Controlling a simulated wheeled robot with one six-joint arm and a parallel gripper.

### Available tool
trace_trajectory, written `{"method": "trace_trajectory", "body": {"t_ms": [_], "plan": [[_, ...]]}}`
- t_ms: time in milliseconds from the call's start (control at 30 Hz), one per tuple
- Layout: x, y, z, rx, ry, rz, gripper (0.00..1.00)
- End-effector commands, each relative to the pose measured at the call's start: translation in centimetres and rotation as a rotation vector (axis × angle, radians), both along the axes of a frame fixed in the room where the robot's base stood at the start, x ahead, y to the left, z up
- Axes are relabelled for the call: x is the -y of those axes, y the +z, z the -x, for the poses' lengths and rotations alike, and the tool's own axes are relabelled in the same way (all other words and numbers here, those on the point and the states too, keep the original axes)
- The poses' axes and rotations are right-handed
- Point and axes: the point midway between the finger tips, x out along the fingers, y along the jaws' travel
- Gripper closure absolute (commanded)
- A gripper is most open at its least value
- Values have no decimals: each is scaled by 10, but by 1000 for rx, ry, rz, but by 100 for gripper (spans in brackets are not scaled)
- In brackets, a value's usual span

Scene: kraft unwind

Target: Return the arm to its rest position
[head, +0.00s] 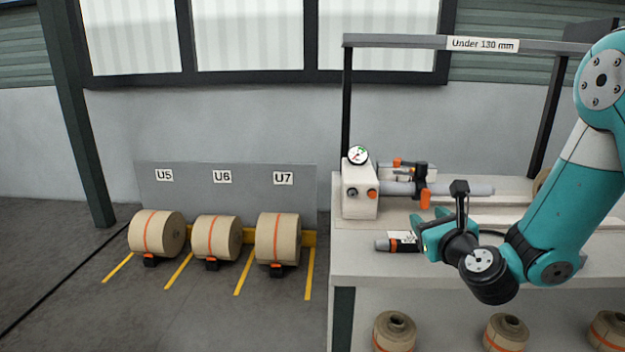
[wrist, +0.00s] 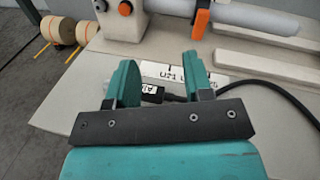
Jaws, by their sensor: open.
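My teal arm reaches in from the right over the bench (head: 360,268). My gripper (head: 425,228) is low over the bench top, its teal fingers apart. In the wrist view my gripper (wrist: 157,80) is open, and a black tool with a white label (wrist: 150,92) shows between and beyond the fingers. In the head view this black tool with an orange ring (head: 402,246) lies at the bench's left front, close to the gripper. I cannot tell whether the fingers touch it. A black cable (wrist: 262,82) runs from it to the right.
A grey shaft (head: 465,190) with an orange clamp (head: 425,198) extends from a white housing with a gauge (head: 359,195) behind the gripper. A frame (head: 400,41) spans above. Paper rolls (head: 277,238) stand on the floor at left; others (head: 395,332) sit under the bench.

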Motion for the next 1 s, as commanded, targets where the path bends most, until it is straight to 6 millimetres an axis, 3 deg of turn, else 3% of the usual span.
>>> {"method": "trace_trajectory", "body": {"t_ms": [33, 200, 300, 400, 533, 700, 833, 1000], "plan": [[-27, 28, 5, 0, 117, 123, 53], [-115, 76, 52, 22, 578, 711, 53], [-149, 94, 96, 91, 852, 1061, 53], [-167, 109, 145, 201, 1125, 1391, 53], [-168, 125, 213, 397, 1478, 1761, 53], [-147, 141, 281, 666, 1864, 2049, 53], [-132, 147, 310, 805, 2042, 2126, 53], [-126, 148, 321, 865, 2118, 2144, 53]]}}
